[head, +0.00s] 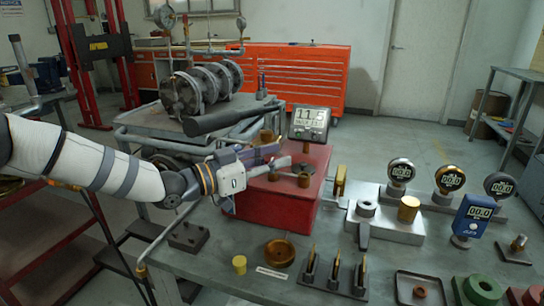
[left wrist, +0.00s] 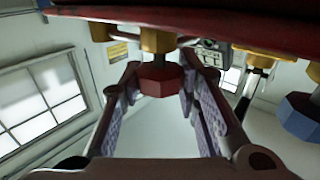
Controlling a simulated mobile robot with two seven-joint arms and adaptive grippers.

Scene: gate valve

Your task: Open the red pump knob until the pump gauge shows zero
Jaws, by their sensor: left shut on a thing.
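The red pump box (head: 262,208) stands on the grey workbench. The pump gauge (head: 311,118), a digital display at the back of the box, reads about 11.5. My left gripper (head: 270,160) reaches in from the left over the box. In the left wrist view, the red faceted knob (left wrist: 160,80) on a brass stem sits between the two fingers of my left gripper (left wrist: 160,90), which is shut on it. In the head view the knob is hidden by the gripper. A blue knob (left wrist: 302,116) shows at the right of the wrist view. My right gripper is not in view.
To the right stand several round gauges, one of them gold (head: 450,178), and a blue meter (head: 473,216). A cart with a large valve assembly (head: 200,88) stands behind.

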